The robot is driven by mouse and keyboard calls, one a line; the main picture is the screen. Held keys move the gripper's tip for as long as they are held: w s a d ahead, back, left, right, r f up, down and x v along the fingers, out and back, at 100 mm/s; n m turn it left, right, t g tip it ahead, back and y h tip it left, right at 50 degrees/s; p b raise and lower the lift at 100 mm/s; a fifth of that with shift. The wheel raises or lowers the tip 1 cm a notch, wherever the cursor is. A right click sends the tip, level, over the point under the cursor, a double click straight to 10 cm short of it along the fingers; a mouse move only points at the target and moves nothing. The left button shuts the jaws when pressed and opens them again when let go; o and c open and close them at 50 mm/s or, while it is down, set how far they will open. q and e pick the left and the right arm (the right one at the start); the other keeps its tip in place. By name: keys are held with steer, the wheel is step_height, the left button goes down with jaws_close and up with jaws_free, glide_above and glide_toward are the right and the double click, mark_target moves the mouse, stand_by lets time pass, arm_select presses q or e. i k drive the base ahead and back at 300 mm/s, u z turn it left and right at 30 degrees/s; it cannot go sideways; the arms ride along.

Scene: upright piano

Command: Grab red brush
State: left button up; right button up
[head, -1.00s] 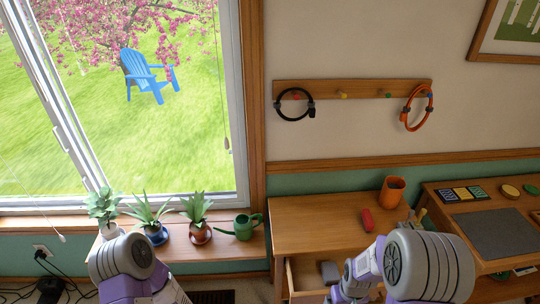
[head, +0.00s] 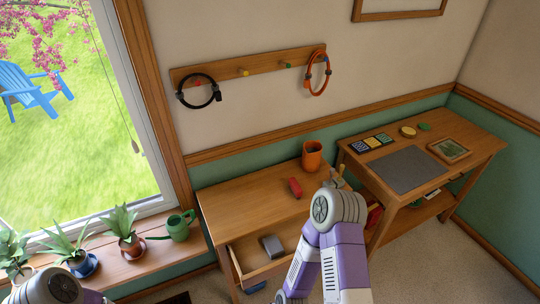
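A small red object (head: 295,187) lies on the wooden desk top (head: 240,200), left of the orange cup. It is too small to tell for sure whether it is the brush. Another patch of red (head: 374,216) shows low behind my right arm, mostly hidden. My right arm rises in front of the desk, its bent joint covering the desk's right end. Only a little of my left arm shows at the bottom left. Neither gripper is visible.
The desk drawer (head: 240,262) is open with a grey block (head: 271,246) inside. An orange cup (head: 312,155) stands at the desk's back. A side table (head: 480,150) holds a grey mat (head: 408,170). Potted plants (head: 125,230) and a green watering can (head: 178,225) line the sill.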

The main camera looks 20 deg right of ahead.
mark_target(295, 187)
steer(key=k, duration=0.5)
steer(key=z, duration=0.85)
steer(key=i, duration=0.6)
